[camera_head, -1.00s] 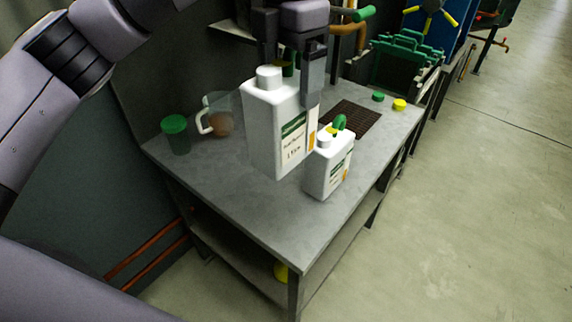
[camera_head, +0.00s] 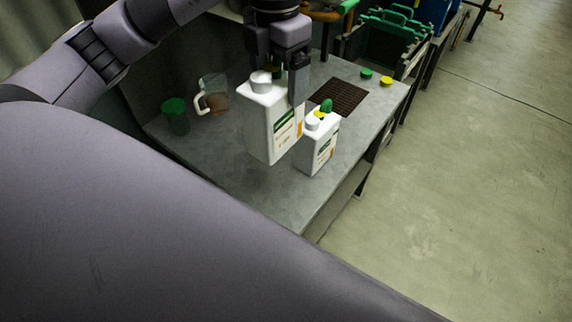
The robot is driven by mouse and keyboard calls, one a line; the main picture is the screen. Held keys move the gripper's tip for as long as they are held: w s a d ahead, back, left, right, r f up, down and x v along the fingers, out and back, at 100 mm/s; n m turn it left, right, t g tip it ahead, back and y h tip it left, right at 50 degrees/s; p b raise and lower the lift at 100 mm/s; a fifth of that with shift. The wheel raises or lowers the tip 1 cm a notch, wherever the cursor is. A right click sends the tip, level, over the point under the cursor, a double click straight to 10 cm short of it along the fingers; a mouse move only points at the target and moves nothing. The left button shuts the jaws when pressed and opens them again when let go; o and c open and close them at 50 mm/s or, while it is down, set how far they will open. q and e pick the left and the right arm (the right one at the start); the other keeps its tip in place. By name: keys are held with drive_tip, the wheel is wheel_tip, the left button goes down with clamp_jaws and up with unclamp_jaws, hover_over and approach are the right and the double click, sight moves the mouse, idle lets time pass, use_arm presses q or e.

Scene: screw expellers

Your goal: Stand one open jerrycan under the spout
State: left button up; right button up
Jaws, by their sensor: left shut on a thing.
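My left gripper (camera_head: 283,88) is shut on a large white jerrycan (camera_head: 262,125) with a green and white label. It holds this can roughly upright over the workbench; I cannot tell whether its base touches the top. The can has a white neck, and I cannot tell whether it is open. A dark grate (camera_head: 338,97) lies in the bench top behind. No spout can be made out clearly. My right gripper is not in view.
A green cap (camera_head: 366,73) and a yellow cap (camera_head: 386,82) lie at the back right. The workbench (camera_head: 225,160) is bare at its front. An orange pipe (camera_head: 326,16) shows behind.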

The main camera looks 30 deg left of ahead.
use_arm(q)
wheel_tip(320, 180, down, 19)
idle(0.6)
drive_tip(key=shift+f, duration=0.2)
drive_tip(key=o, duration=1.7)
drive_tip(key=shift+f, duration=0.1)
drive_tip(key=shift+o, duration=0.2)
wheel_tip(320, 180, up, 12)
drive_tip(key=shift+r+b, duration=0.2)
drive_tip(key=shift+b, duration=0.5)
